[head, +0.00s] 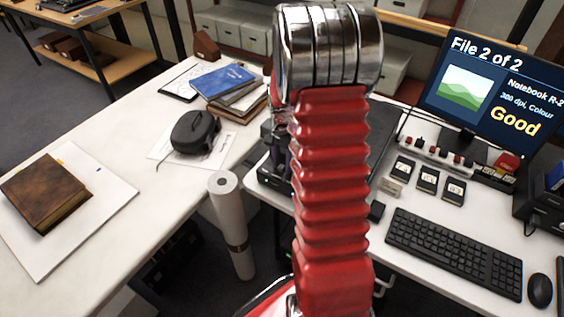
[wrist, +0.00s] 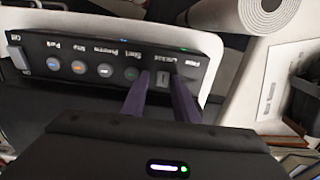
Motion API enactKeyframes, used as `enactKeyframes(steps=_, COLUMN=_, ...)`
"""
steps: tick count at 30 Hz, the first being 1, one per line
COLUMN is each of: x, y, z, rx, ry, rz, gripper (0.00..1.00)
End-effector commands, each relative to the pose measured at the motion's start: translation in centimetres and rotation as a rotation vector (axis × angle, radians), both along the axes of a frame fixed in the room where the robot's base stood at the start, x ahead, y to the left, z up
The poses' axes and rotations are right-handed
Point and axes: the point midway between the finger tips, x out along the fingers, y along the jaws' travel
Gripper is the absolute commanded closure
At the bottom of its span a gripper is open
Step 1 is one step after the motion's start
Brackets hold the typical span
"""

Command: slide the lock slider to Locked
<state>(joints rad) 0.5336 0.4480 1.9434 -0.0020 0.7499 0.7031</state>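A dark control panel (wrist: 100,64) shows upside down in the wrist view, with a row of small round buttons and labels. The labels "Locked" and "Free" are near its right end. A small pale mark (wrist: 163,79), which looks like the lock slider or its slot, is below "Locked"; the slider's exact setting is too small to tell. My gripper (wrist: 162,78) is open, its two dark purple fingers apart, with their tips over the panel on either side of this mark. I cannot tell whether they touch it.
A white paper roll (head: 231,220) stands upright beside the desk; its end also shows in the wrist view (wrist: 268,8). A keyboard (head: 450,251), mouse (head: 540,290) and monitor (head: 492,88) reading "Good" are at right. A brown book (head: 45,191) lies at left.

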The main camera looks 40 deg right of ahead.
Motion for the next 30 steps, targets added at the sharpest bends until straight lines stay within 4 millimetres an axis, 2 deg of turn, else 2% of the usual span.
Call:
enactKeyframes(steps=3, x=0.0, y=0.1, z=0.0, rx=0.000, ry=0.000, rz=0.000, gripper=0.66)
enactKeyframes(steps=14, x=0.1, y=0.1, z=0.5, rx=0.001, ry=-0.001, rz=0.001, gripper=0.66)
enactKeyframes(steps=20, x=0.2, y=0.1, z=2.9, rx=-0.001, ry=-0.003, rz=0.000, gripper=0.66)
enactKeyframes(steps=30, x=0.2, y=0.0, z=8.8, rx=-0.002, ry=-0.004, rz=0.000, gripper=0.66)
